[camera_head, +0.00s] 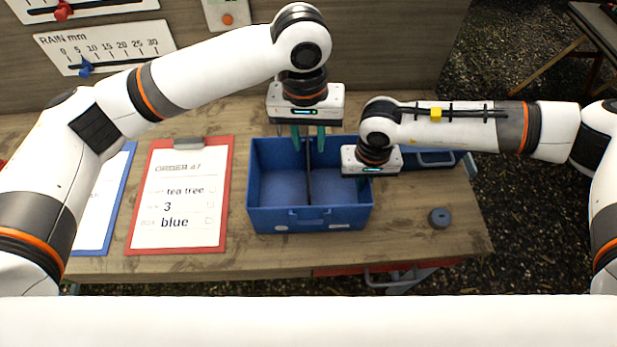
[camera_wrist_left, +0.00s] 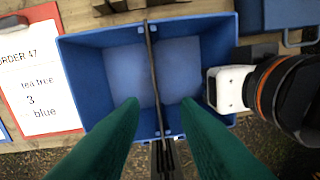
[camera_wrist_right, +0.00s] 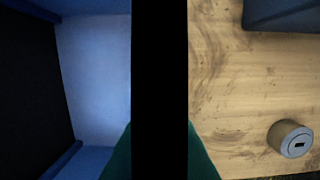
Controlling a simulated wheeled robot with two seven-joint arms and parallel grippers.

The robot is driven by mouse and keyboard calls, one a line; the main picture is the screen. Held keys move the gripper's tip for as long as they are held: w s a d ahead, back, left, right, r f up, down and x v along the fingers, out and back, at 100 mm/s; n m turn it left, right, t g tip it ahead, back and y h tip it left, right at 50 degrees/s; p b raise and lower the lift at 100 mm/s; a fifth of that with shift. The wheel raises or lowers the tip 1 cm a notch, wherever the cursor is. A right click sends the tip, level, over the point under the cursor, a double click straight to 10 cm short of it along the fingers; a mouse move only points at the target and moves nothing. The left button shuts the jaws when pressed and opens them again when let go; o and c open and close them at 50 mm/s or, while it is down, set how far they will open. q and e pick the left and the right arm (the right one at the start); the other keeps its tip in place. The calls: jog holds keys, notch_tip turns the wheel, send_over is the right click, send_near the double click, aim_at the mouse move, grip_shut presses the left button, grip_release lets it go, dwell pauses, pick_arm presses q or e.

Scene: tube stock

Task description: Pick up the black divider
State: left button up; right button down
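The black divider (camera_head: 309,172) stands upright across the middle of the blue box (camera_head: 275,222), parting it into two compartments. My left gripper (camera_head: 309,143) is open above the far part of the box. In the left wrist view its green fingers (camera_wrist_left: 161,103) are on either side of the divider (camera_wrist_left: 153,70), apart from it. My right gripper (camera_head: 364,182) is at the box's right wall. In the right wrist view its fingers lie close together on both sides of a dark band, seemingly that wall, which hides their tips. The divider (camera_wrist_right: 35,85) shows at the left there.
A red clipboard (camera_head: 228,190) with an order sheet lies left of the box, beside a blue clipboard (camera_head: 130,165). Another blue container (camera_head: 430,160) stands behind at the right. A grey round object (camera_head: 439,218) lies on the table's right. Both compartments look empty.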

pick_arm(q)
notch_tip(320, 180, down, 12)
jog(key=n, duration=0.1)
jog(key=shift+r+n+y, duration=0.15)
jog(key=shift+n+y, duration=0.15)
grip_shut()
dwell(0.4)
